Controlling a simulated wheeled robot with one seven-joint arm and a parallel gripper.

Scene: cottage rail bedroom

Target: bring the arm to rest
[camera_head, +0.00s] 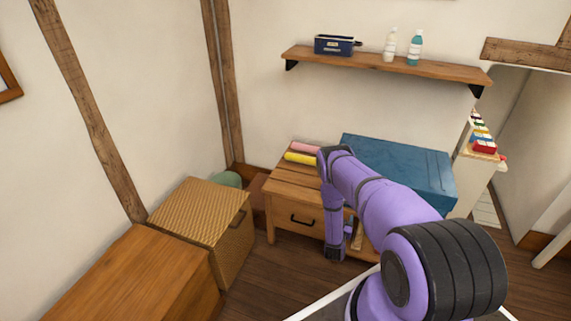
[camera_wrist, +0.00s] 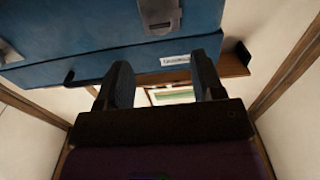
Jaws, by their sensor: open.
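My purple arm reaches forward from the lower right in the head view, bends at the elbow in front of the wooden drawer table (camera_head: 292,204) and hangs down there. The gripper's fingers cannot be made out in the head view. In the wrist view my gripper (camera_wrist: 162,82) shows two dark fingers spread apart with nothing between them. A blue case (camera_wrist: 100,30) with metal latches fills the top of the wrist view, beyond the fingers. The same blue case (camera_head: 400,165) lies on the table in the head view, partly hidden by my arm.
A woven box (camera_head: 200,219) and a wooden cabinet (camera_head: 135,275) stand at left. A pink roll (camera_head: 305,147) and a yellow roll (camera_head: 300,158) lie on the table. A wall shelf (camera_head: 390,65) holds a dark blue box (camera_head: 333,45) and two bottles. Some dark floor is clear.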

